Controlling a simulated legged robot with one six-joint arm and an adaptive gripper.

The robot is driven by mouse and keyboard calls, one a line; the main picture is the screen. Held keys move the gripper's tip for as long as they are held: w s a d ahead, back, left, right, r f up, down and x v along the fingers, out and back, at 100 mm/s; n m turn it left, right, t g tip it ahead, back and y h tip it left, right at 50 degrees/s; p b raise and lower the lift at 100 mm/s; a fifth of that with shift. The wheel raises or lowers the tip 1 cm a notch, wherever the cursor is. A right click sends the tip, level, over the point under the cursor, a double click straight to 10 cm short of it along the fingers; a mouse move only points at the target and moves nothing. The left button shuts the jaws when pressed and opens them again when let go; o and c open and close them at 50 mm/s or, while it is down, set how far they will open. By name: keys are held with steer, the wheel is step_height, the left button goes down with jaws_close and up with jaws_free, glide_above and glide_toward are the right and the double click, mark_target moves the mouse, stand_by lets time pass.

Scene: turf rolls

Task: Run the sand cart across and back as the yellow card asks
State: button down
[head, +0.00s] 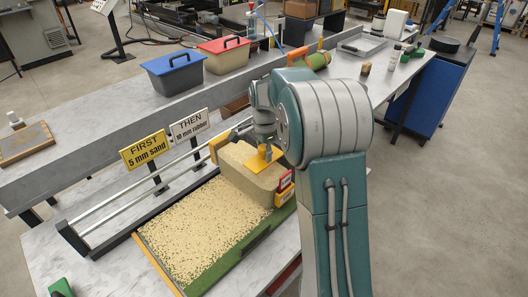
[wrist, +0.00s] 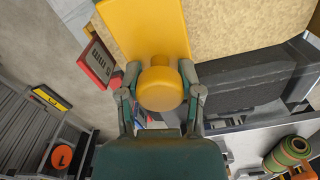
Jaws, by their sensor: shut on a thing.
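The sand cart (head: 245,172), a sand-filled hopper, stands over the right part of a green turf strip (head: 262,234). Pale sand (head: 190,232) covers much of the turf to its left. My gripper (head: 264,142) is above the cart, shut on its yellow handle (head: 262,158). In the wrist view my gripper (wrist: 160,100) has a finger on each side of the round yellow knob (wrist: 160,84). The yellow card (head: 145,151) reads "FIRST 5 mm sand"; the white card (head: 189,126) beside it reads "THEN 10 mm rubber". A red-framed tag (wrist: 98,62) shows on the cart's side.
Metal rails (head: 150,188) run behind the turf. A blue-lidded bin (head: 175,71) and a red-lidded bin (head: 224,54) stand on the back ledge. A green and orange roll (head: 317,61) lies at the back. A wooden board (head: 26,143) lies at left.

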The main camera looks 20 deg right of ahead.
steer(key=s+a, duration=0.5)
steer(key=a, duration=0.8)
steer(key=s+a, duration=0.6)
steer(key=a, duration=0.8)
steer(key=s+a, duration=0.5)
steer(key=a, duration=0.9)
steer(key=shift+s+a, duration=0.15)
steer(key=shift+s, duration=0.25)
steer(key=shift+c, duration=2.4)
jaws_free()
steer(key=shift+o, duration=1.1)
steer(key=shift+a, duration=0.3)
steer(key=shift+d, duration=0.15)
